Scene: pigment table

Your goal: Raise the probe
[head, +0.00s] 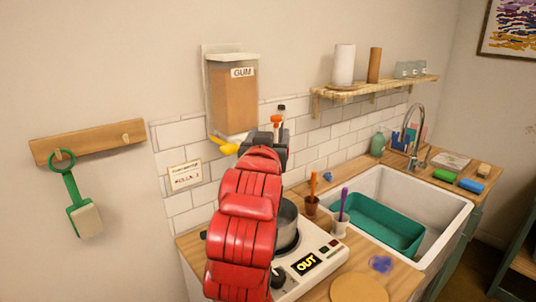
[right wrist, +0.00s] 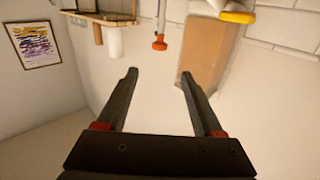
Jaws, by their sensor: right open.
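The probe (right wrist: 159,42) shows in the right wrist view as a thin rod with an orange-red knob, beyond the fingertips and lined up with the gap between them. That view is upside down, so the knob is at the rod's top. In the head view the orange knob (head: 276,119) shows just past my right gripper (head: 273,136). My right gripper is open and empty, its fingers (right wrist: 158,74) apart and not around the knob. My red right arm hides the probe's lower part and some of the pot (head: 287,222). My left gripper is not in view.
A gum dispenser (head: 232,95) with a yellow spout is on the wall close to the gripper. Two small cups with orange and purple tools stand right of the pot, before the sink (head: 440,213).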

